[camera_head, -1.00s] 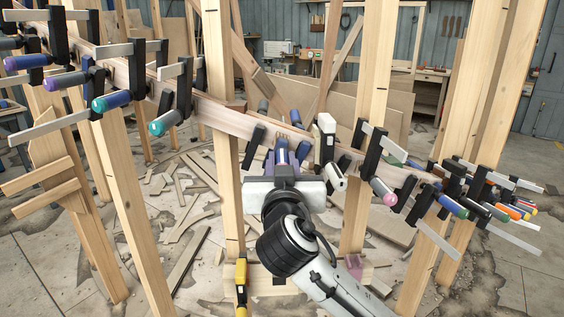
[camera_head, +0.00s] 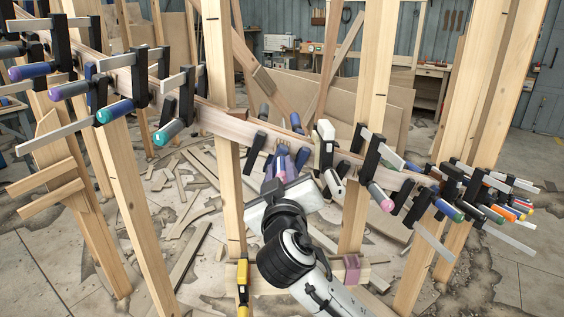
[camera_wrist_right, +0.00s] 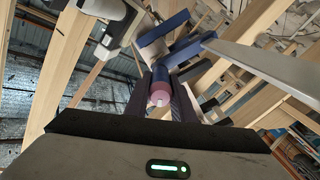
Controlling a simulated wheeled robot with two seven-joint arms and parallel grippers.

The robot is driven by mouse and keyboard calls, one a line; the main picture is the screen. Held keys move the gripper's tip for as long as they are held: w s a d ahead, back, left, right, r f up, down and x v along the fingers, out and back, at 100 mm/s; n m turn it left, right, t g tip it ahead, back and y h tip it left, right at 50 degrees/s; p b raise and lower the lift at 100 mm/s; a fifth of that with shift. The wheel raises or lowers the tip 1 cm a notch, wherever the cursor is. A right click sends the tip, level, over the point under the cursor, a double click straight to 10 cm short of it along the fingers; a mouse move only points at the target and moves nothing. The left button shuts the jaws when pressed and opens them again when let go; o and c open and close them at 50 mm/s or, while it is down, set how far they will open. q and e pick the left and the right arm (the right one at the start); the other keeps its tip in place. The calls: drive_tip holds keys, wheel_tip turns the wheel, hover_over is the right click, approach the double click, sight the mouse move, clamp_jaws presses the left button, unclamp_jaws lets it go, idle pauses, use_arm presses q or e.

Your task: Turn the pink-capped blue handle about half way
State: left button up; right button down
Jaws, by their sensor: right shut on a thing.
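The pink-capped blue handle (camera_head: 281,151) belongs to a clamp on the curved wooden stringer (camera_head: 225,124), near the middle of the head view. My right gripper (camera_head: 285,166) is shut on this handle, with one finger on each side. In the head view, the gripper body lies tilted, its right end higher. In the right wrist view, the handle's pink cap (camera_wrist_right: 161,92) faces the camera between the dark fingers, with the blue grip behind it. The gripper hides part of the handle in the head view. My left gripper is not in view.
A white-ended clamp (camera_head: 325,132) and a pink-capped grey handle (camera_head: 381,197) are close on the right. More clamps line the stringer on both sides. Upright wooden posts (camera_head: 229,190) stand around my arm. A yellow tool (camera_head: 242,281) hangs low, and wood scraps litter the floor.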

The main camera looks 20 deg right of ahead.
drive_tip(key=shift+r+n+p, duration=0.15)
drive_tip(key=shift+n+p, duration=0.25)
drive_tip(key=shift+n, duration=0.5)
drive_tip(key=n, duration=0.2)
drive_tip(key=shift+n+p, duration=0.3)
drive_tip(key=shift+n, duration=0.1)
drive_tip(key=n, duration=0.4)
drive_tip(key=shift+a+f, duration=0.1)
drive_tip(key=shift+f, duration=0.1)
drive_tip(key=shift+n, duration=1.6)
drive_tip(key=shift+f, duration=0.1)
drive_tip(key=c, duration=1.5)
unclamp_jaws()
